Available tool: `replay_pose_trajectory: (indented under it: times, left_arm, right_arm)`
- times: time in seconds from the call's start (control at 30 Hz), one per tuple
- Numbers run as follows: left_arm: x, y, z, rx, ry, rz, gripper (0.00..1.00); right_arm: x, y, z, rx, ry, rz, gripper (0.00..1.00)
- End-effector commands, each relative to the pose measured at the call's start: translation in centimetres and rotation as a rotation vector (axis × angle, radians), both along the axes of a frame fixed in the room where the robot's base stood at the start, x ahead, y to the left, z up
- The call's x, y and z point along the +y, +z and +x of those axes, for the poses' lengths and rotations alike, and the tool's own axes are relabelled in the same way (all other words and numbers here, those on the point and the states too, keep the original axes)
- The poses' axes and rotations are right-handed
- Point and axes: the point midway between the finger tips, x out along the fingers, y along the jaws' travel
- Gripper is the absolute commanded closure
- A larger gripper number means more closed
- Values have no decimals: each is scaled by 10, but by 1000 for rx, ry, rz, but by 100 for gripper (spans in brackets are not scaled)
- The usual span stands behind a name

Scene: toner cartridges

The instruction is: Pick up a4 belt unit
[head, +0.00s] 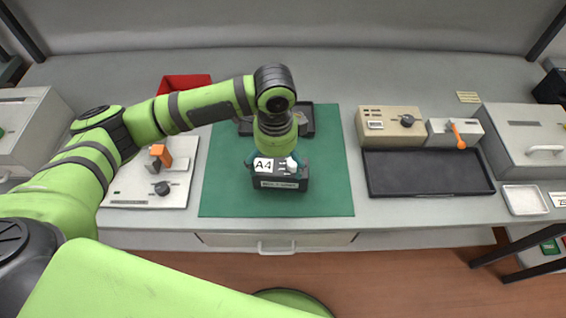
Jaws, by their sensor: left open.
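The A4 belt unit (280,184) is a dark block with a white A4 label on top and a smaller label on its front face. It rests on the green mat (330,190) near the middle of the bench. My left gripper (275,163) is directly above it, pointing down, with its fingers at the left and right of the unit's upper part. The jaws are open. Whether the fingers touch the unit cannot be told. The wrist hides part of the unit's far side. My right gripper is not in view.
A dark tray (305,120) lies behind my left wrist, near a red bin (183,82). A white fixture plate (150,185) is at left. A beige box (390,125), a grey box with an orange lever (455,132) and a black tray (425,173) are at right. The mat's front is clear.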

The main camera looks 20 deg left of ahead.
Motion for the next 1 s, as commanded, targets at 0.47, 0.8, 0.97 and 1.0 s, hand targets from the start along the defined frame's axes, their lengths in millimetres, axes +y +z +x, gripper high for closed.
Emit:
replay_pose_trajectory:
  times: [0.47, 0.8, 0.97, 1.0]
  left_arm:
    - [1, -56, -2, -1, 0, -1, 0]
    - [1, -57, -1, -2, 0, -1, 52]
    - [1, -56, -1, -5, 0, -2, 74]
    - [1, -56, -1, -5, 0, -2, 74]
  right_arm:
    - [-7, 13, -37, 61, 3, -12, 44]
    - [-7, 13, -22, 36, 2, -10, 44]
    - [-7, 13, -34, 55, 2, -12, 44]
    - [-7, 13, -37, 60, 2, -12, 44]
